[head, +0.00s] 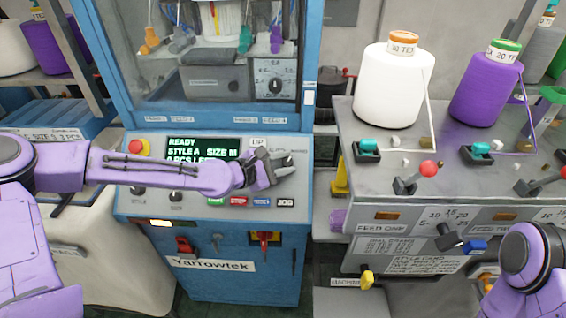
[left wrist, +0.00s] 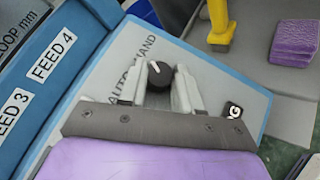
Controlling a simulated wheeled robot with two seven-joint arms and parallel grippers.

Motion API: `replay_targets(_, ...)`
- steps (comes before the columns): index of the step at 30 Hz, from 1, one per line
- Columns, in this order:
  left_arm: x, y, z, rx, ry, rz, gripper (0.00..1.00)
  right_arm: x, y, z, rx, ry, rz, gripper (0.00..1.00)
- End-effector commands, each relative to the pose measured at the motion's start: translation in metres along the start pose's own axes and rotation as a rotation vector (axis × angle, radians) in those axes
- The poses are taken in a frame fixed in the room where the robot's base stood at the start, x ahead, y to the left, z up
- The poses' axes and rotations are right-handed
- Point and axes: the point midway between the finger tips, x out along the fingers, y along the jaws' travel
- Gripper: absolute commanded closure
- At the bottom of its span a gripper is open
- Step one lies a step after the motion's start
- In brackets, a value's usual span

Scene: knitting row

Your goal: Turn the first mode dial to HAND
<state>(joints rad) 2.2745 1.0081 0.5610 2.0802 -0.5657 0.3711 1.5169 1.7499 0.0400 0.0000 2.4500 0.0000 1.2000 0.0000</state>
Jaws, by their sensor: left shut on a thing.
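The first mode dial (left wrist: 161,76) is a black round knob with a white pointer line, seen in the left wrist view between my fingers. Its pointer slants up and left, toward the HAND lettering (left wrist: 146,47); the AUTO lettering (left wrist: 122,90) is partly hidden by a finger. My left gripper (left wrist: 163,88) is shut on the dial, one pale finger on each side. In the head view my left gripper (head: 284,172) is at the right end of the blue machine's control panel (head: 160,203) and hides the dial.
A green-lit display (head: 185,147) and a red stop button (head: 139,147) are on the panel, with a row of push buttons (head: 262,202) below my gripper. A yellow post (head: 341,177) stands close right. White (head: 390,88) and purple (head: 484,92) yarn cones stand on the grey bench.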

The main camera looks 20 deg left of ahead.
Motion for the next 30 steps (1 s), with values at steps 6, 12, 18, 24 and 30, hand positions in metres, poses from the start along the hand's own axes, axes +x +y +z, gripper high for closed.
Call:
replay_targets(6,0.000,0.001,0.001,0.012,-0.002,-0.011,0.98,-0.001,0.000,0.000,0.000,0.000,0.000,0.57)
replay_targets(12,0.000,0.001,0.001,0.012,-0.002,-0.011,0.98,0.000,0.000,0.000,0.000,0.000,0.000,0.57)
replay_targets(18,0.000,0.001,0.001,0.012,-0.002,-0.011,0.42,-0.001,0.000,0.000,0.000,0.000,0.000,0.57)
replay_targets(24,0.000,0.001,0.001,0.011,-0.001,-0.012,0.42,0.000,0.000,0.000,0.000,0.000,0.000,0.57)
replay_targets(30,-0.015,0.003,0.001,0.008,-0.001,-0.007,0.42,-0.001,0.000,-0.001,0.000,0.000,0.000,0.57)
